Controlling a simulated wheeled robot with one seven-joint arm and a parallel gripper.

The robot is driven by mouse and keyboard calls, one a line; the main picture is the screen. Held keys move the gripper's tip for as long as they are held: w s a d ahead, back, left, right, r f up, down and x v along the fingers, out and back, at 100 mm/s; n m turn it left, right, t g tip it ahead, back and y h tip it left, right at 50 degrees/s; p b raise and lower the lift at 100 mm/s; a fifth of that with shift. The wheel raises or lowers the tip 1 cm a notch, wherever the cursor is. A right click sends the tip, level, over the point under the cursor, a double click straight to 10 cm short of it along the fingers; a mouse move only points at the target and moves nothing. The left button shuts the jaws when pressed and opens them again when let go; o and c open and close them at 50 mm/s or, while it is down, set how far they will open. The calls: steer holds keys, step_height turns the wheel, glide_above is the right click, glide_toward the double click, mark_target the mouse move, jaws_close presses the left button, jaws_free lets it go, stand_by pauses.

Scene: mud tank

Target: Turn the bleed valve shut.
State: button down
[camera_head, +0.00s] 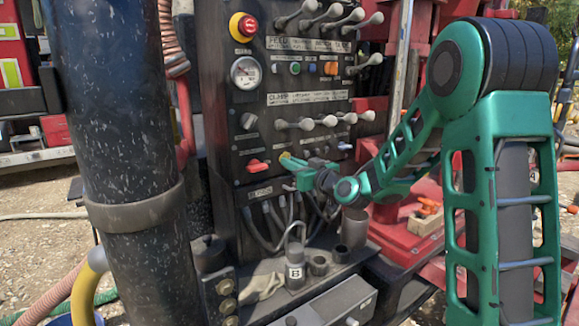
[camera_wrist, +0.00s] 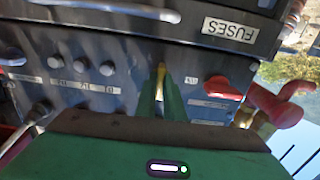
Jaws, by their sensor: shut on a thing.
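A dark control panel (camera_head: 270,115) stands at the middle of the head view. My gripper (camera_head: 290,163) reaches its lower part from the right. In the wrist view, which shows the panel upside down, my green fingers (camera_wrist: 160,98) are closed on a small yellow lever (camera_wrist: 161,76). The lever's yellow end (camera_head: 285,155) also shows at my fingertips in the head view. A red handle (camera_head: 258,165) sits just left of it, and appears on the right in the wrist view (camera_wrist: 222,90). No label names the bleed valve legibly, and my fingers hide much of the lever.
Several grey levers (camera_head: 320,121) project above my gripper. Cables (camera_head: 275,222) hang below the panel, over a ledge holding a bottle marked B (camera_head: 295,272). A thick black pipe (camera_head: 125,130) stands at left. A FUSES label (camera_wrist: 229,28) shows in the wrist view.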

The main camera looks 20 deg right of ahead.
steer(key=shift+f, duration=0.3)
steer(key=c, duration=1.9)
jaws_free()
steer(key=shift+o, duration=0.2)
steer(key=shift+r, duration=0.15)
steer(key=shift+s, duration=0.1)
steer(key=v, duration=1)
steer(key=shift+s, duration=0.25)
